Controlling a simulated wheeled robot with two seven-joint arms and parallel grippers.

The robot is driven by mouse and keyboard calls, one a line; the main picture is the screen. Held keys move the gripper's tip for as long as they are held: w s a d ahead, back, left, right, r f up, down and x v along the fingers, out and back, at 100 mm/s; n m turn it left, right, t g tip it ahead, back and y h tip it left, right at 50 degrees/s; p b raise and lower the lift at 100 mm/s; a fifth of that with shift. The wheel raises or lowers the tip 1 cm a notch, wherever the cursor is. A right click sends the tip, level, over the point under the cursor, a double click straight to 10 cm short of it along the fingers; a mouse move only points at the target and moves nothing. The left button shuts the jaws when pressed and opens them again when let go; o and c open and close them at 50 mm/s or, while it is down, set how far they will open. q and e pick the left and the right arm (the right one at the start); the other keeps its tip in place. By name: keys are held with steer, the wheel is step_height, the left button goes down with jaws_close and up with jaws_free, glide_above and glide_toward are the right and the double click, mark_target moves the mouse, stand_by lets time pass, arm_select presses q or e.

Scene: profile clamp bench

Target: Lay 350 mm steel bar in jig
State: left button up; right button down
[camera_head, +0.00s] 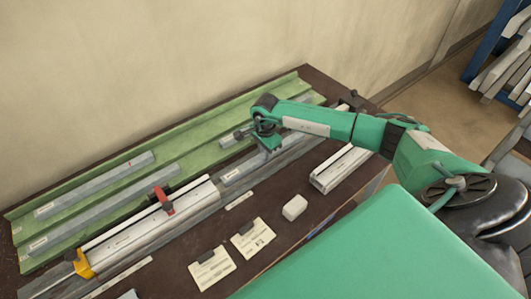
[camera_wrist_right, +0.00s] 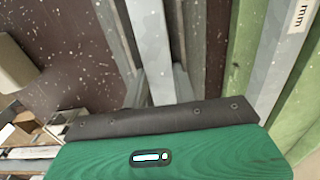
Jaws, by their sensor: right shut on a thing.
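My right gripper (camera_head: 266,146) is shut on a grey steel bar (camera_head: 240,169), and its jaws also show in the wrist view (camera_wrist_right: 160,87). The bar runs lengthwise along the long grey jig (camera_head: 289,154), in line with the pale profile (camera_head: 135,232) there. I cannot tell whether the bar rests on the jig floor or is slightly above it. The gripper hides part of the bar. A red clamp (camera_head: 164,199) and a yellow clamp (camera_head: 84,265) stand along the jig. My left gripper is not in view.
A green tray (camera_head: 180,135) behind the jig holds several grey bars (camera_head: 95,185). In front lie a white block (camera_head: 294,207), two paper cards (camera_head: 253,238) and a short pale profile (camera_head: 340,168). Dark bench top is free between them.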

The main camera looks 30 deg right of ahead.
steer(key=c, duration=1.2)
jaws_free()
steer(key=shift+s+a+f, duration=0.1)
steer(key=shift+s+f, duration=0.2)
steer(key=shift+f, duration=0.2)
steer(key=shift+r+p, duration=0.3)
steer(key=shift+p, duration=0.1)
steer(key=shift+w+r+p, duration=0.1)
steer(key=shift+r+p, duration=0.25)
steer(key=shift+p, duration=0.15)
steer(key=shift+o, duration=0.4)
steer(key=shift+w+r+b, duration=0.25)
steer(key=shift+r+b, duration=0.1)
steer(key=shift+b, duration=0.4)
step_height(320, 180, up, 12)
steer(key=b, duration=0.3)
steer(key=shift+f, duration=0.2)
steer(key=shift+s+f, duration=0.1)
